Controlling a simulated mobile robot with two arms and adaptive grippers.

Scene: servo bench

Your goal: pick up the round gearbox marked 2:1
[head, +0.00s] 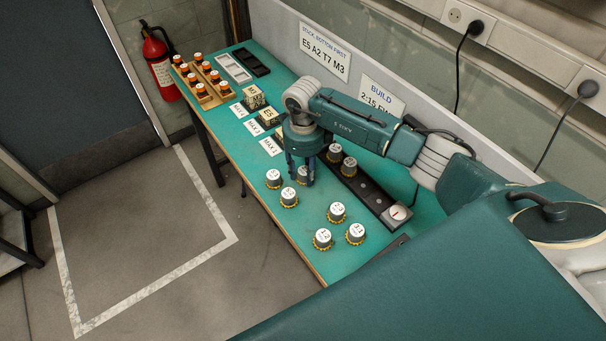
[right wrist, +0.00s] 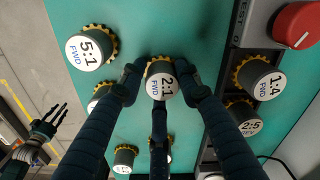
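The round gearbox marked 2:1 (right wrist: 161,83) has a white cap and a yellow toothed rim. It stands among other round gearboxes on the green bench. In the right wrist view it sits between the fingertips of my right gripper (right wrist: 160,72), which look apart, one on each side; contact is hard to make out. In the head view my right gripper (head: 301,183) points down at bench level, its fingers partly hiding this gearbox (head: 302,173). My left gripper (right wrist: 48,120) shows at the left of the right wrist view, fingers spread and empty, away from the bench.
Close by stand a gearbox marked 5:1 (right wrist: 90,49) and several other gearboxes, such as one (head: 289,197) in front. A dark rail (head: 372,190) with gearboxes and a red knob (right wrist: 297,25) lies alongside. Trays and labelled blocks fill the far end.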

